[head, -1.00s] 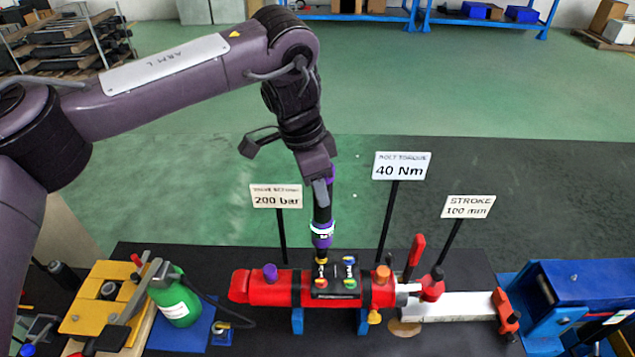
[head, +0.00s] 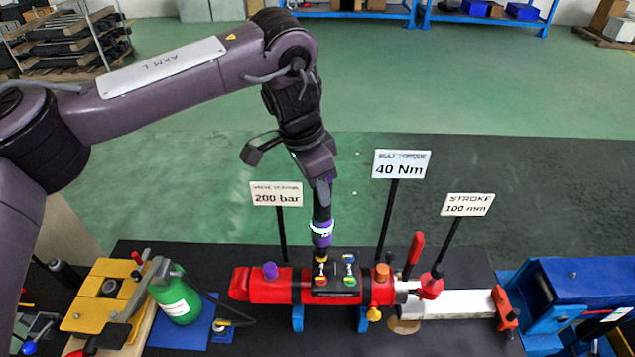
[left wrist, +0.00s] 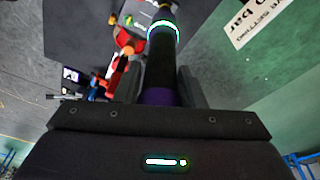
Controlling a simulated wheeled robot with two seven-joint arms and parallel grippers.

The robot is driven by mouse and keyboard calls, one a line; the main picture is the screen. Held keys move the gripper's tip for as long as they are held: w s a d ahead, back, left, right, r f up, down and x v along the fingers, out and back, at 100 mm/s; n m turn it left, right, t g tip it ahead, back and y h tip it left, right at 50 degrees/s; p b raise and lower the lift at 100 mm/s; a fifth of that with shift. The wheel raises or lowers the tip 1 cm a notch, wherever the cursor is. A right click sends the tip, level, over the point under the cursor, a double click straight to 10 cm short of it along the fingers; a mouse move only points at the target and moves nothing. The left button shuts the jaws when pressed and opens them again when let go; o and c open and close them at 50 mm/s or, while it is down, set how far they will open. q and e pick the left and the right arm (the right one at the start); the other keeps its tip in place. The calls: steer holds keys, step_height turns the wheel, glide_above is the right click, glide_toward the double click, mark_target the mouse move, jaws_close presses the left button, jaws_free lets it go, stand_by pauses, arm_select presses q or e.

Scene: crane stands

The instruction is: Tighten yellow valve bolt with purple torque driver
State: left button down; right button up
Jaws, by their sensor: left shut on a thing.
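My left gripper (head: 321,190) is shut on the torque driver (head: 321,231), a dark tool with purple bands and a lit ring. The driver stands nearly upright, tip down, over the valve block (head: 336,284) on the red cylinder (head: 268,291). Its tip meets or nearly meets the yellow bolt (head: 320,281) at the block's left side; exact contact is too small to tell. My right gripper is not in view.
Signs on posts stand behind the cylinder: 200 bar (head: 276,194), 40 Nm (head: 401,164) and 100 mm (head: 467,205). A green bottle (head: 180,303) and yellow-topped unit (head: 100,300) stand left. A red lever (head: 413,254) rises right of the block, with a blue vise (head: 580,290) beyond.

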arm_select(q)
steer(key=shift+f+b, duration=0.4)
steer(key=shift+f, duration=0.3)
steer(key=shift+p, duration=0.3)
stand_by(0.4)
stand_by(0.6)
steer(key=shift+f+p, duration=0.1)
steer(key=shift+p, duration=0.5)
stand_by(1.6)
steer(key=shift+p, duration=0.35)
stand_by(1.5)
